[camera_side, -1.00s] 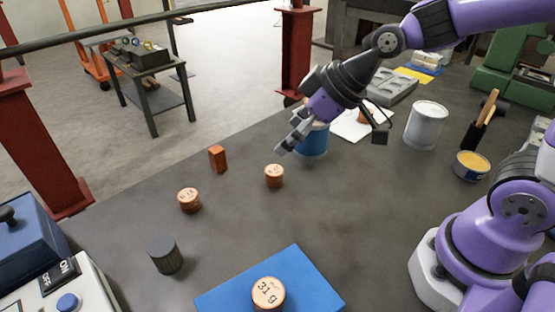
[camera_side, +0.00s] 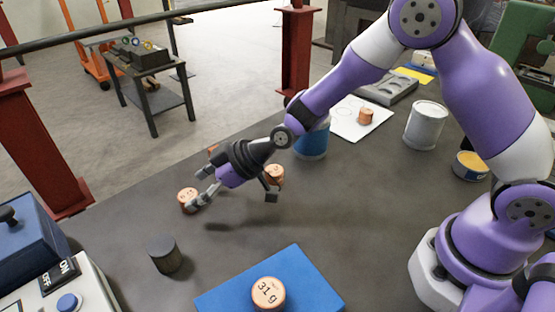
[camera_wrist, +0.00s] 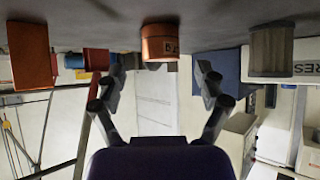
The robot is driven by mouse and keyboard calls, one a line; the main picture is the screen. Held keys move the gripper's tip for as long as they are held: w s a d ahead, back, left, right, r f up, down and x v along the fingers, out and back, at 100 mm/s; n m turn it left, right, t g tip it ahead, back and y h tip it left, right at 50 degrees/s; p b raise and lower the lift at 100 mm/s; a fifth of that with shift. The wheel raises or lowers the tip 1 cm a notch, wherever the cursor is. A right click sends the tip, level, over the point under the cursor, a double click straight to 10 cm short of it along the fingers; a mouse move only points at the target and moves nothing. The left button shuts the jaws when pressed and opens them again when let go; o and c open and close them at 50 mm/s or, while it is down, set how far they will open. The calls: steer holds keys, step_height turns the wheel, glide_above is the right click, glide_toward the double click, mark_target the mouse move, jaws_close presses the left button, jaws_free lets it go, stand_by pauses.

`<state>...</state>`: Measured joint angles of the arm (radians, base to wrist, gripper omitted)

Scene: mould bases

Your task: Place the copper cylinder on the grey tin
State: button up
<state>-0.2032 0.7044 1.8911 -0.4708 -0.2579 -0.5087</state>
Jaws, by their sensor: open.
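A copper cylinder (camera_side: 187,199) stands upright on the dark bench at the left of the side view. It also shows in the wrist view (camera_wrist: 160,44), ahead of and between my fingertips. My gripper (camera_side: 197,190) is open and low, close to this cylinder; I cannot tell whether a finger touches it. Its spread, empty fingers show in the wrist view (camera_wrist: 159,72). A light grey tin (camera_side: 425,127) stands upright at the right back, with nothing on it. Other copper cylinders stand behind my gripper (camera_side: 276,173), on the blue mat (camera_side: 268,293) and on a white sheet (camera_side: 366,116).
A dark grey ribbed cylinder (camera_side: 165,255) stands in front of my gripper. A copper block (camera_side: 213,149) is partly hidden behind it. A blue can (camera_side: 311,142) stands under my forearm. The blue mat (camera_side: 318,290) lies at the front. The bench centre is clear.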

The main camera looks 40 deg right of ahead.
mark_target(188, 195)
steer(key=x, duration=0.3)
steer(key=shift+w+a+f, duration=0.15)
steer(key=shift+a+f, duration=0.1)
jaws_close()
